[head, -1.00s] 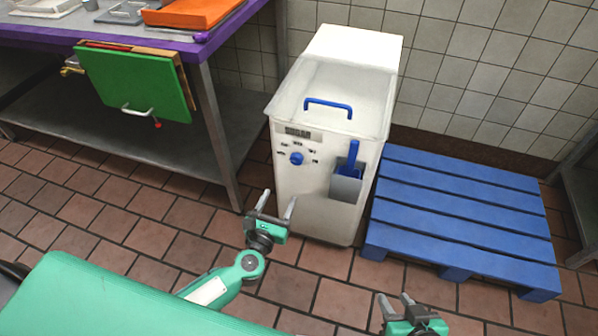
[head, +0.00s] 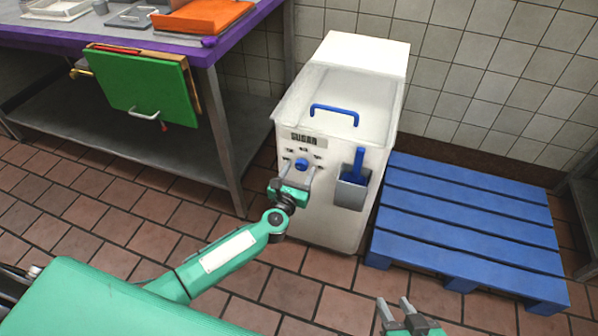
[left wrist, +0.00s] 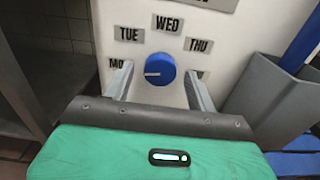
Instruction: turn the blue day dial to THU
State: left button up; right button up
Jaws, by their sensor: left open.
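The blue day dial (head: 301,164) is on the front of a white bin. In the left wrist view the dial (left wrist: 160,69) has a pale mark on its left side, pointing left towards the partly hidden MON label (left wrist: 116,64). TUE (left wrist: 129,34), WED (left wrist: 167,23) and THU (left wrist: 198,45) run around its top; a label at lower right is mostly hidden. My left gripper (head: 294,173) is open, its fingers either side of the dial with gaps visible. My right gripper (head: 394,304) is open and empty, low in the head view, away from the bin.
The white bin (head: 315,218) has a blue lid handle (head: 334,110) and a grey holder (head: 350,195) with a blue scoop, right of the dial. A blue pallet (head: 465,220) lies to the right. A purple-edged table (head: 130,50) with a hanging green board (head: 140,85) stands at left.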

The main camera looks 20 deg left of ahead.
pick_arm(q)
jog(key=shift+w, duration=0.2)
jog(key=c, duration=1)
